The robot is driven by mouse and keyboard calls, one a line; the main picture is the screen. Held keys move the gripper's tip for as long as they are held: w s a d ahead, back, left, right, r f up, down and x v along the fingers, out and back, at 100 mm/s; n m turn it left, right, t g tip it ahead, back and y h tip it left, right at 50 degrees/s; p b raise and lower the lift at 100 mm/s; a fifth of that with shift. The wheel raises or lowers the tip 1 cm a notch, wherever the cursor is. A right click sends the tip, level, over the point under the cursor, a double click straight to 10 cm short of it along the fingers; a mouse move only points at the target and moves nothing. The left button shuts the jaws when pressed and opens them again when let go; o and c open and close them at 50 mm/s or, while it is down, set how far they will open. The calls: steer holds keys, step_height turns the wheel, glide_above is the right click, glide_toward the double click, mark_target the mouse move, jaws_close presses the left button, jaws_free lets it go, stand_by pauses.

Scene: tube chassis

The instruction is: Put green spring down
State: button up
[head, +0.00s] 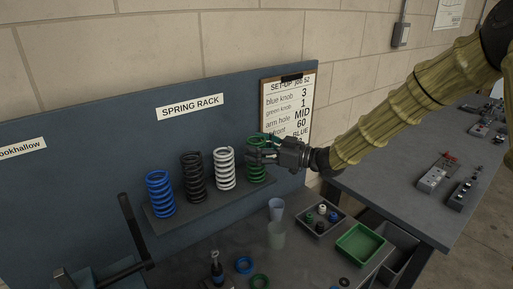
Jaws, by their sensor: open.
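The green spring (257,173) stands upright on the spring rack's shelf (200,206), at the right end of a row of springs. My gripper (262,150) is at the top of the green spring, reaching in from the right, and hides part of its upper coils. The jaws are open. Whether a finger touches the coils I cannot tell.
A blue spring (160,193), a black spring (193,177) and a white spring (224,168) stand to the left on the shelf. A clipboard (287,105) hangs behind my gripper. Below are cups (276,209), a parts tray (320,217), a green bin (360,246) and loose rings (243,265).

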steer(key=b+v, duration=0.4)
steer(key=v, duration=0.8)
steer(key=shift+r, duration=0.15)
